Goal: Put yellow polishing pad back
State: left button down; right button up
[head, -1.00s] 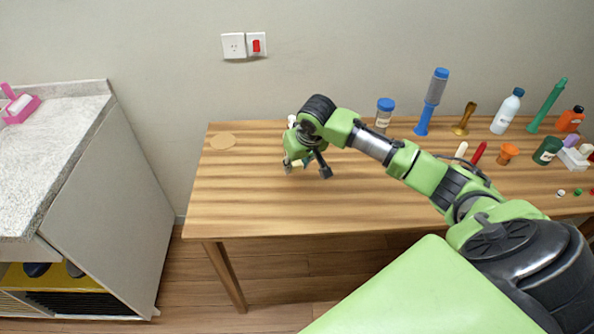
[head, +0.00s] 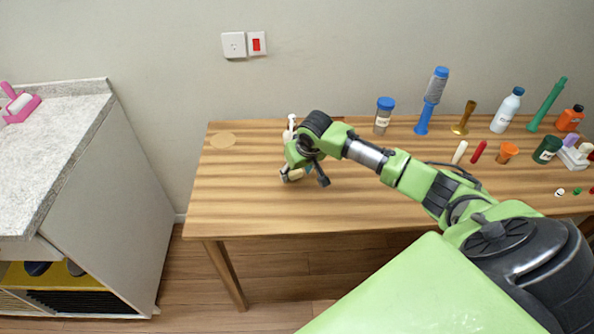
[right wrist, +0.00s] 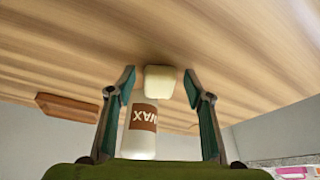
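The yellow polishing pad (right wrist: 159,83) is a small pale yellow block on the wooden table. In the right wrist view it lies between the tips of my right gripper (right wrist: 159,77), with a gap on both sides. The right gripper is open. In the head view my right gripper (head: 305,180) points down, low over the left-middle of the table, and largely hides the pad. A white bottle with a brown WAX label (right wrist: 141,130) also shows between the fingers in the right wrist view. My left gripper is out of view.
A blue-capped jar (head: 384,115) and several bottles and tools stand at the back right. A grey-topped cabinet (head: 60,150) stands left, with yellow shelving below. The table's front left is clear.

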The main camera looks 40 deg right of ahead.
jog(key=v, duration=1.2)
jog(key=shift+r, duration=0.2)
